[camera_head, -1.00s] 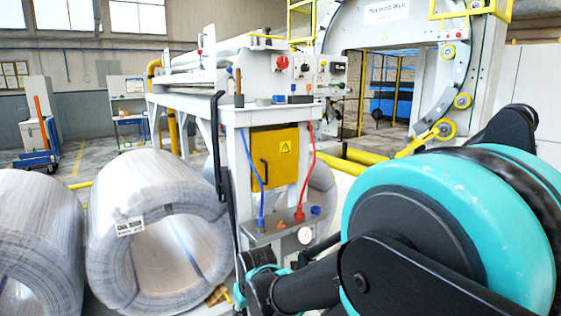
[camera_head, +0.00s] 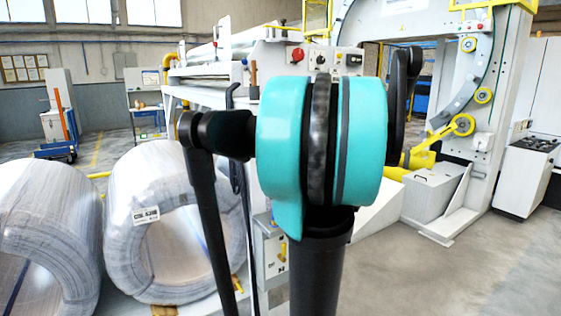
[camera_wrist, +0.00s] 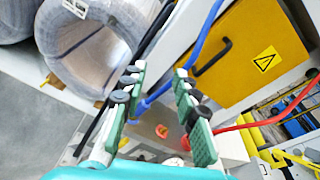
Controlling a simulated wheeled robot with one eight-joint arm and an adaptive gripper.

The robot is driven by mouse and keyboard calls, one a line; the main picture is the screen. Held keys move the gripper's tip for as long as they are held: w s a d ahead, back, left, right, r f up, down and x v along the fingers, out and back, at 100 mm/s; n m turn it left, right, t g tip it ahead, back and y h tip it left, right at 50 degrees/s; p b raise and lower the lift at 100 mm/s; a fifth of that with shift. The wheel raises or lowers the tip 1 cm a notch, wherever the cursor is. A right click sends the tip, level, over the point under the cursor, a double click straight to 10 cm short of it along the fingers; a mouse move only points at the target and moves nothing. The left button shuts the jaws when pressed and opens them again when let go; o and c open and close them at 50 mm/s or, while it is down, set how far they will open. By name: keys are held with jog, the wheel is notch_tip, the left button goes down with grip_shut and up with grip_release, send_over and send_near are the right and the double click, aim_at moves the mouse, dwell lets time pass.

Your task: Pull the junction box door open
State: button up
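The junction box door (camera_wrist: 262,62) is a yellow panel with a warning triangle, in the upper right of the wrist view. It looks closed. Its black bar handle (camera_wrist: 212,57) is on the door's left side. My gripper (camera_wrist: 158,100) is open and empty, its green-padded fingers spread apart below and left of the handle. The fingers do not appear to touch the handle. A blue cable (camera_wrist: 200,42) and a red cable (camera_wrist: 245,126) run near the door. In the head view my arm hides the door and the gripper.
Large wire coils (camera_head: 160,222) stand on the left, one also showing in the wrist view (camera_wrist: 85,40). A wrapping ring machine (camera_head: 468,95) stands at the right. The floor at the lower right (camera_head: 480,275) is clear.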

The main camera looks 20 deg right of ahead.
jog(key=d+r+m+t+h, duration=0.25)
jog(key=d+r+m, duration=0.25)
jog(key=d+m, duration=0.25)
jog(key=shift+n, duration=0.35)
jog(key=w, duration=1.1)
jog(key=w+d, duration=0.1)
jog(key=w, duration=0.5)
jog(key=shift+w+f, duration=0.25)
jog(key=shift+w, duration=0.1)
grip_shut()
